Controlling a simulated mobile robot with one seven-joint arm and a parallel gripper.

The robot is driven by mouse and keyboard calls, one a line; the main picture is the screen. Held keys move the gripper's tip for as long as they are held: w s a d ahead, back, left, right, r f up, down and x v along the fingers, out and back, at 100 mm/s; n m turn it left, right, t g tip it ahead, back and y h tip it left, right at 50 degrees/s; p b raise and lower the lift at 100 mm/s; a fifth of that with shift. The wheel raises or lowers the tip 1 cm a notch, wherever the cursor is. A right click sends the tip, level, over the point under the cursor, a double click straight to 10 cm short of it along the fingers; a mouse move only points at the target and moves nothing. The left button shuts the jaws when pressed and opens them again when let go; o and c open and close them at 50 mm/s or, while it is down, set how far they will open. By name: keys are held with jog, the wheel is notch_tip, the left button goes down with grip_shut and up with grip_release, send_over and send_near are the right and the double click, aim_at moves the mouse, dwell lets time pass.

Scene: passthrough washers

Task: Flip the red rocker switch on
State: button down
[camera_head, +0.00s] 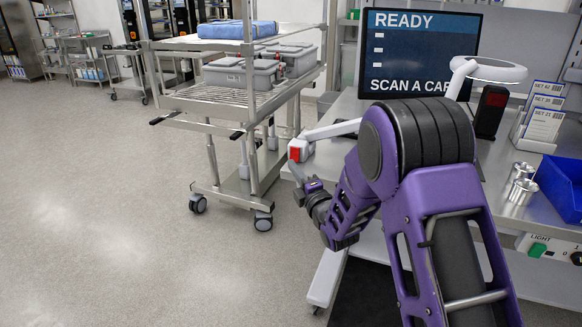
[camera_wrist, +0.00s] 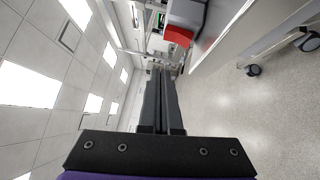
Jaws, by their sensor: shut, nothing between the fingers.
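The red rocker switch (camera_head: 295,153) sits on a small white housing at the left end of the workbench. In the wrist view a red block, apparently the same switch (camera_wrist: 178,36), shows at upper centre, beyond and to the right of the fingertips. My gripper (camera_head: 294,167) is just below the switch in the head view, fingers pointing up toward it. In the wrist view the gripper (camera_wrist: 158,71) is shut with its fingers together and empty. I cannot tell whether the fingertips touch the switch or which way the rocker is tilted.
A steel cart (camera_head: 270,178) with grey bins stands behind and left of the switch. The bench holds a monitor (camera_head: 420,52), steel cups (camera_head: 521,188) and a blue bin (camera_head: 562,188). A green switch (camera_head: 537,250) labelled LIGHT is at right. Floor at left is clear.

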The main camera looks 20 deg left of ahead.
jog(key=r+v, duration=0.1)
jog(key=v, duration=0.6)
jog(key=shift+d+f, duration=0.2)
jog(key=shift+s, duration=0.1)
